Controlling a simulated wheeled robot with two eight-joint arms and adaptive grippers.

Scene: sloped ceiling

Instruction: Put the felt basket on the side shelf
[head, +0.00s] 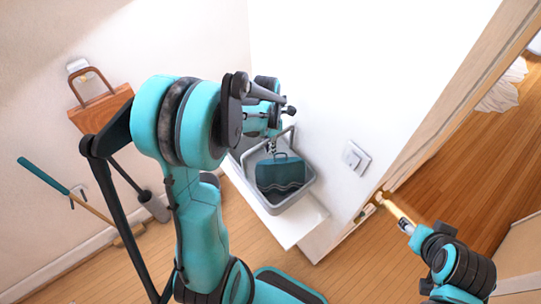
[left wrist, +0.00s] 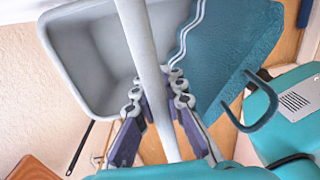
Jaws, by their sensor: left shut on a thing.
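The felt basket (head: 307,189) is a grey, open, rounded tub with a bar handle. A dark teal piece (head: 281,175) with a loop handle and a wavy pale line covers part of its inside. My left gripper (head: 271,146) is above the basket's far side. In the left wrist view its fingers (left wrist: 160,105) are shut around the grey bar handle (left wrist: 143,45). The white side shelf (head: 297,222) sticks out from the wall, under the basket in the head view; whether they touch is unclear. My right gripper (head: 385,205) is low at right; its fingers are too small to read.
A white wall with a switch plate (head: 355,157) rises right of the shelf. A doorway to another wooden floor (head: 463,125) lies beyond. A brown bag (head: 98,105) and long-handled tools (head: 85,200) hang on the left wall. Bare floor (head: 355,270) shows in front.

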